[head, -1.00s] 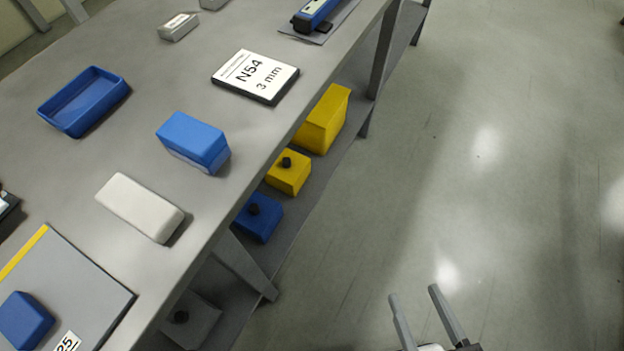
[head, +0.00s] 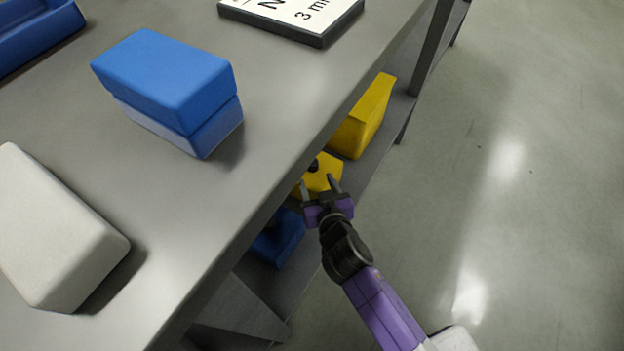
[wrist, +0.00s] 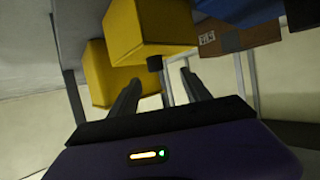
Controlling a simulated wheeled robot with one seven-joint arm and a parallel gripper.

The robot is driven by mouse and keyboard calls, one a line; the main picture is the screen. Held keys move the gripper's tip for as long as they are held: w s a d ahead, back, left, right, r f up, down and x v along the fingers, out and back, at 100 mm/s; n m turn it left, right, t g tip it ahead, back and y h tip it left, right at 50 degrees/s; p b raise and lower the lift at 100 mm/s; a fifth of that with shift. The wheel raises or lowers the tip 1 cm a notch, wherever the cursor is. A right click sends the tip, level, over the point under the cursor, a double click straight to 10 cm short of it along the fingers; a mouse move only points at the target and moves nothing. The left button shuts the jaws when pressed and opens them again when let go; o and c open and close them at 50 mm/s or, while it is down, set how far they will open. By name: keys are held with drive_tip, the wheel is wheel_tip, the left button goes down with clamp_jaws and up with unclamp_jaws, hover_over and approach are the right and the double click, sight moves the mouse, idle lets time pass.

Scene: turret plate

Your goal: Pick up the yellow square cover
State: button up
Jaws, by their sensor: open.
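The yellow square cover (head: 325,172), with a black knob on top, sits on the lower shelf under the bench edge. My gripper (head: 318,184) is at it in the head view, open and partly hiding it. In the wrist view the yellow square cover (wrist: 150,27) is at the top, its black knob just above and between the tips of my open gripper (wrist: 160,78). The fingers hold nothing, and the knob looks a little beyond the fingertips. I cannot tell whether they touch it.
A taller yellow block (head: 362,118) stands farther along the lower shelf (head: 388,125), and a blue knobbed cover (head: 278,240) nearer. The bench top (head: 200,220) overhangs them. A blue block (head: 165,80) and a white block (head: 55,235) lie above. The floor at right is clear.

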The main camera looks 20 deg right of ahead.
sight(314, 168)
drive_tip(key=x, duration=0.2)
drive_tip(key=b+x, duration=0.1)
drive_tip(key=x, duration=0.2)
drive_tip(key=d+b+x, duration=0.1)
drive_tip(key=x, duration=0.1)
drive_tip(key=shift+f, duration=0.25)
clamp_jaws()
idle(1.2)
